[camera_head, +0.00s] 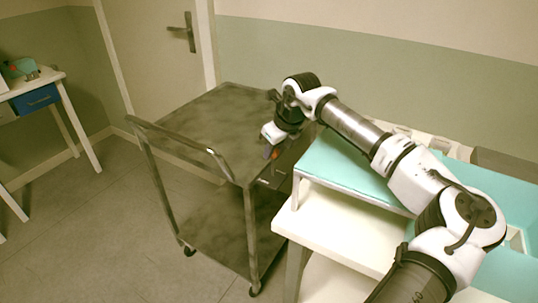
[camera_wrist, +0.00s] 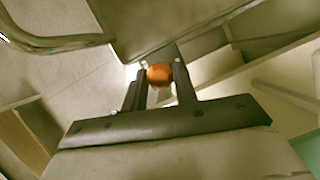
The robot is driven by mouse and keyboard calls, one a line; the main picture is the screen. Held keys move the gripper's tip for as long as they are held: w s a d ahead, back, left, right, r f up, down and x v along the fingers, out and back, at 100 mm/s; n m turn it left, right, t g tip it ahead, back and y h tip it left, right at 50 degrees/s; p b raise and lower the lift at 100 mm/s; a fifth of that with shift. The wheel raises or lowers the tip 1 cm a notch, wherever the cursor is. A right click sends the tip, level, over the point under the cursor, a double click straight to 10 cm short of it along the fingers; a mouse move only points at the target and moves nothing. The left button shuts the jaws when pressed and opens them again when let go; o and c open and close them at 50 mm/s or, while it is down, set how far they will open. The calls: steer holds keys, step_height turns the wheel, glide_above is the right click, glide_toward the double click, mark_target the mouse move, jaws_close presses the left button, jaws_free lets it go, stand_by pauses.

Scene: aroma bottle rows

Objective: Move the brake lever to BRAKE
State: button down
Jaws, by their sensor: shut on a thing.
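The brake lever's orange knob (camera_wrist: 159,74) is between the two fingertips of my gripper (camera_wrist: 157,84) in the wrist view, and the gripper is shut on it. In the head view the knob (camera_head: 275,155) is a small red-orange spot on the near right side of the grey metal cart (camera_head: 215,115). My gripper (camera_head: 269,150) reaches down to it from above. The lever's shaft is mostly hidden, and I cannot read any BRAKE marking or tell the lever's position.
The cart is wheeled, with a lower shelf (camera_head: 225,228) and a push handle (camera_head: 180,140); its top is bare. A white table with a teal top (camera_head: 345,165) stands close on the right. A side table with a blue drawer (camera_head: 36,99) is far left. Floor at left is clear.

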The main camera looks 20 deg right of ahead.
steer(key=shift+s+d+f+b, duration=0.25)
steer(key=shift+s+d+b, duration=0.25)
steer(key=shift+s+d, duration=0.35)
steer(key=c, duration=1.1)
jaws_free()
steer(key=shift+d, duration=0.1)
steer(key=shift+r, duration=0.1)
steer(key=b+v, duration=0.1)
steer(key=v, duration=1.2)
steer(key=shift+r, duration=0.35)
steer(key=shift+s, duration=0.15)
